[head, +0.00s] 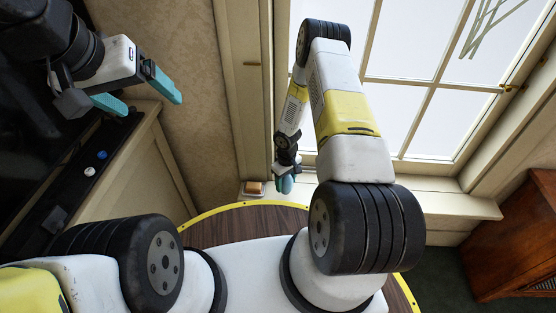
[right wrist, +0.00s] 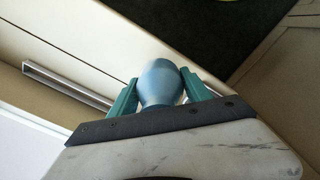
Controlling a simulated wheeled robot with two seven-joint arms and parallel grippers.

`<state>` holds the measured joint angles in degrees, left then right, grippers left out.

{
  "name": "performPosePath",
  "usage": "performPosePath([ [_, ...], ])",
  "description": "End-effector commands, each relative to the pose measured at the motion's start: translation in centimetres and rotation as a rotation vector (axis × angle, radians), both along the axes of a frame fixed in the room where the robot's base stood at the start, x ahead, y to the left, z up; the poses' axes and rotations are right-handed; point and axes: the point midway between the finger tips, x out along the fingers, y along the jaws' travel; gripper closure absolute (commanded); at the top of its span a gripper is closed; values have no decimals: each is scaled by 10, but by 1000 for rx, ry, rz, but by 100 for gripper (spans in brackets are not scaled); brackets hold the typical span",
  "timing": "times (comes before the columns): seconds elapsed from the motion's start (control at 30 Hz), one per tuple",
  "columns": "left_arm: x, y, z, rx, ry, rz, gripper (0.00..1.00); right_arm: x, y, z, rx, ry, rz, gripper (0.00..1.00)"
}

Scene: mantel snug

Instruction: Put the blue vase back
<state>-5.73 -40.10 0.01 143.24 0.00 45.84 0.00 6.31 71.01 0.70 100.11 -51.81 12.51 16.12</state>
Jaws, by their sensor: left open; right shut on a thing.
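The blue vase (right wrist: 160,82) is between the teal fingers of my right gripper (right wrist: 158,98) in the right wrist view. Its rounded body shows, and its lower part is hidden behind the dark gripper bar. My right gripper (head: 285,184) is shut on it. In the head view this gripper is small and far off, in front of the window sill, and I cannot clearly tell the vase from the fingers there. My left gripper (head: 150,104) is open and empty at the upper left, its two teal fingers apart, above the dark ledge.
A window (head: 425,80) with a pale sill (head: 450,203) is behind my right arm. A small orange-and-white item (head: 253,188) is left of my right gripper. A wooden cabinet (head: 520,240) stands at the right. A dark ledge (head: 65,190) at left bears a blue knob-like thing (head: 102,155) and a white one (head: 90,171).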

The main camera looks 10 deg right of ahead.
Motion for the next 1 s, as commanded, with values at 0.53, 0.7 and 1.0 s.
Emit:
performPosePath([
  [0.53,0,0,0,0,0,0,16,18,-1,-37,0,1,1,100],
  [0.7,0,0,0,0,0,0,16,18,-1,-37,0,1,1,100],
  [1.0,0,0,0,0,0,0,16,18,-1,-39,1,2,2,22],
])
